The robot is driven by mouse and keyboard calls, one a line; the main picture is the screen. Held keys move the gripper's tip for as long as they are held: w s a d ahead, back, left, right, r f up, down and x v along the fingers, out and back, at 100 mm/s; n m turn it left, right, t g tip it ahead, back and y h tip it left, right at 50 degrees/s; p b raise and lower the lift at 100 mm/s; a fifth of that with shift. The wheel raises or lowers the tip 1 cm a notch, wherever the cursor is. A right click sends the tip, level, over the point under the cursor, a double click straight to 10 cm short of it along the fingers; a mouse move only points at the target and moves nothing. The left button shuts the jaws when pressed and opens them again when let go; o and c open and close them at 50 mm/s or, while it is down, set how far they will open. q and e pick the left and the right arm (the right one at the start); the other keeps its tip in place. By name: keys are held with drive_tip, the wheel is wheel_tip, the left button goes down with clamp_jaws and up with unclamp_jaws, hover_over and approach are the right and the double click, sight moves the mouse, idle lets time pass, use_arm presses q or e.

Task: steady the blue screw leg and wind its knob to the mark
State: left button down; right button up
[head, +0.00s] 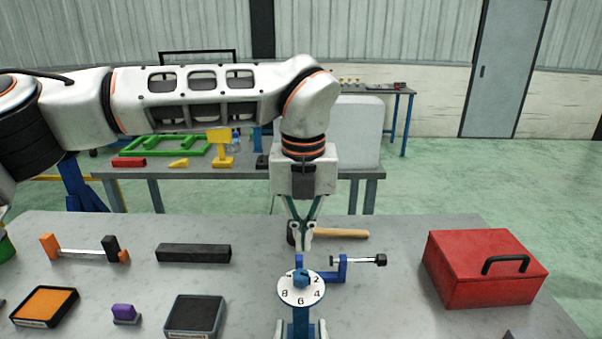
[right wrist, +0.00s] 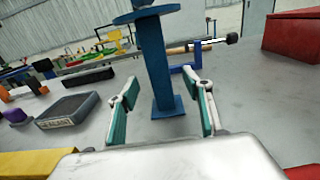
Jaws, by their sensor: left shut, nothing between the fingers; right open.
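The blue screw leg (head: 300,322) stands upright on the grey workbench, topped by a round white dial (head: 287,291) with black numbers. The blue knob (head: 301,279) sits at the dial's centre. My left gripper (head: 303,247) points down above and slightly behind the knob in the picture, shut and empty, apart from it. My right gripper (head: 301,328) is open at the bottom edge, one finger on each side of the leg. In the right wrist view the leg (right wrist: 159,70) rises between the open fingers (right wrist: 162,82), with visible gaps on both sides. The mark is not clearly readable.
A blue clamp (head: 342,268) and a hammer (head: 340,233) lie just behind the leg. A red toolbox (head: 480,268) stands right. A black bar (head: 194,253), an orange-topped tray (head: 45,306), a purple block (head: 124,312) and a dark tray (head: 194,315) lie left.

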sight(301, 323)
drive_tip(key=shift+s, duration=2.2)
drive_tip(key=o, duration=0.5)
drive_tip(key=shift+o, duration=0.2)
drive_tip(key=shift+w, duration=0.15)
drive_tip(key=shift+w, duration=3.9)
drive_tip(key=shift+s, duration=0.1)
